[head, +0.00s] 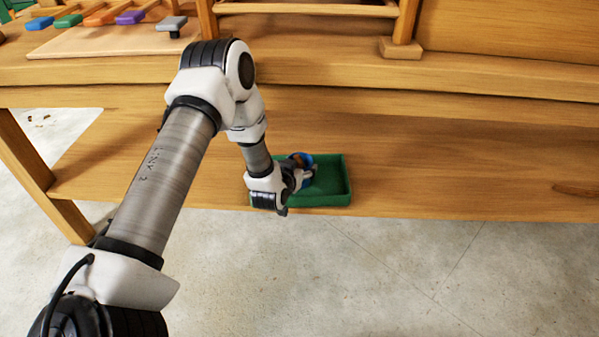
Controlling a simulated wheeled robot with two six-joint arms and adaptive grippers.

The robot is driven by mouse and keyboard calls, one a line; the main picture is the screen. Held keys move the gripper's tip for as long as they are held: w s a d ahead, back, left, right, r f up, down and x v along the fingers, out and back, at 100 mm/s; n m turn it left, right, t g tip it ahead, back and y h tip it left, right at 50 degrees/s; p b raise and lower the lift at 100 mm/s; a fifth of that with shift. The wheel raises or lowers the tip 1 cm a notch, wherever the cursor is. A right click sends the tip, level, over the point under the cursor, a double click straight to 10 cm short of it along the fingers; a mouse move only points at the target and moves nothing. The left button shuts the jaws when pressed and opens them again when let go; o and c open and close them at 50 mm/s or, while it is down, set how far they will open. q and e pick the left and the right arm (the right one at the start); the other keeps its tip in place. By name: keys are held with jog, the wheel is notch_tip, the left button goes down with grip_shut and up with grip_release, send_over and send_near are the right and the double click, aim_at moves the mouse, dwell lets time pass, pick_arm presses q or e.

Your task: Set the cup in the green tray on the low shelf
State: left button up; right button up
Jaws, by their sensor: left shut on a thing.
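The green tray (347,180) sits on the low wooden shelf (430,175), close to its front edge. My left gripper (305,174) is over the left part of the tray and is shut on the cup (304,159). Only a small blue and brown part of the cup shows past the fingers. I cannot tell whether the cup touches the tray floor. The right half of the tray is bare. My arm hides the tray's left end. My right gripper is not in view.
The workbench top (320,65) runs above and behind the shelf. Tools with coloured handles (130,17) lie on a board (100,40) at the upper left. A wooden frame (400,25) stands on the bench.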

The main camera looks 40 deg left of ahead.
pick_arm(q)
jog(key=shift+f, duration=0.1)
jog(key=o, duration=1.1)
jog(key=shift+o, duration=0.2)
